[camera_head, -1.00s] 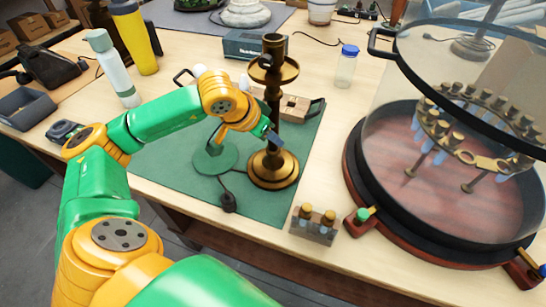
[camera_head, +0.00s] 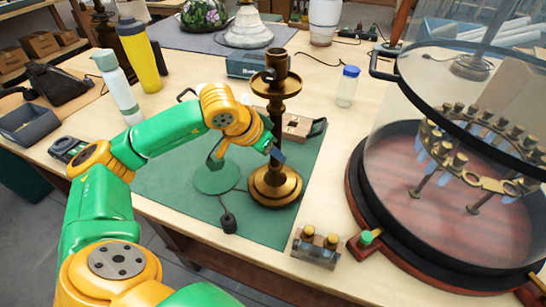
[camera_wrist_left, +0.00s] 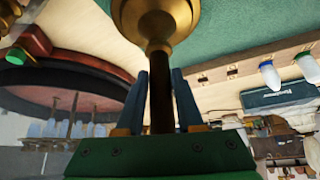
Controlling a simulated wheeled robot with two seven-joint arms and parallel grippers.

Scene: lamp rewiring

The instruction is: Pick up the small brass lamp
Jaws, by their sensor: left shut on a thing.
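The small brass lamp (camera_head: 274,184) has a round stepped base, a slim stem and a wide cup with a socket on top. It is upright over the front right part of the green mat (camera_head: 190,205); I cannot tell for certain whether its base touches the mat. My left gripper (camera_head: 277,152) is shut on its stem, just above the base. In the left wrist view, the two fingers (camera_wrist_left: 160,100) flank the dark stem, and the brass base (camera_wrist_left: 155,22) shows at the top. My right gripper is not in view.
A green disc-shaped stand (camera_head: 217,178) with a dark cord is left of the lamp. A small vial holder (camera_head: 316,247) stands in front of it. A large glass-domed round case (camera_head: 365,205) fills the right. A blue-capped jar (camera_head: 347,87) is behind; bottles stand at the left.

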